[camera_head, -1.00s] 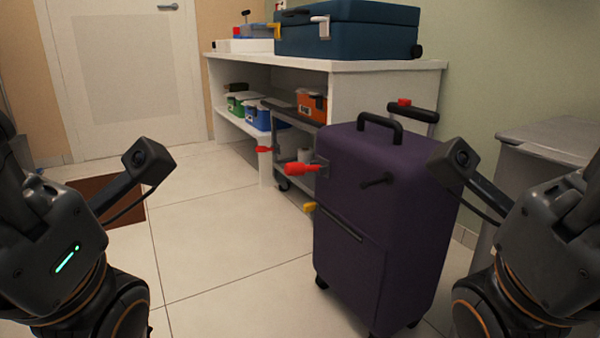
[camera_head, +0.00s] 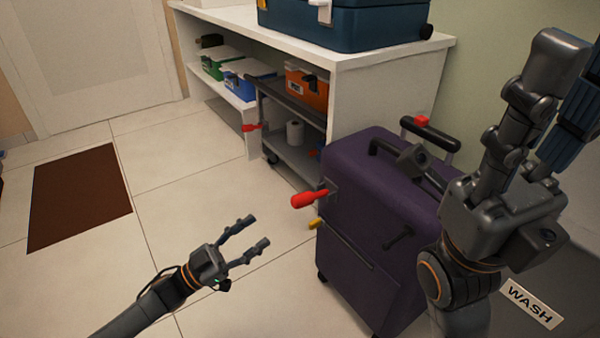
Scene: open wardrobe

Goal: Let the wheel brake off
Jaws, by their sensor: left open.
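A red lever (camera_head: 309,200) sticks out from the near left side of the purple suitcase (camera_head: 365,215). A smaller yellow lever (camera_head: 315,224) sits just below it. I cannot tell which of these, if either, is the wheel brake. The suitcase stands upright on small dark wheels, partly hidden. My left gripper (camera_head: 260,230) is open and empty, low over the floor, left of and apart from the red lever. My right gripper (camera_head: 578,70) is large and close at the right, pointing up; its fingertips are partly cut off. My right arm hides the suitcase's right side.
A white shelf unit (camera_head: 390,75) carries a teal case (camera_head: 345,27). A grey trolley with a red part (camera_head: 252,127) stands by it, with bins behind. A brown mat (camera_head: 80,195) lies at left. A WASH label (camera_head: 532,304) is at lower right.

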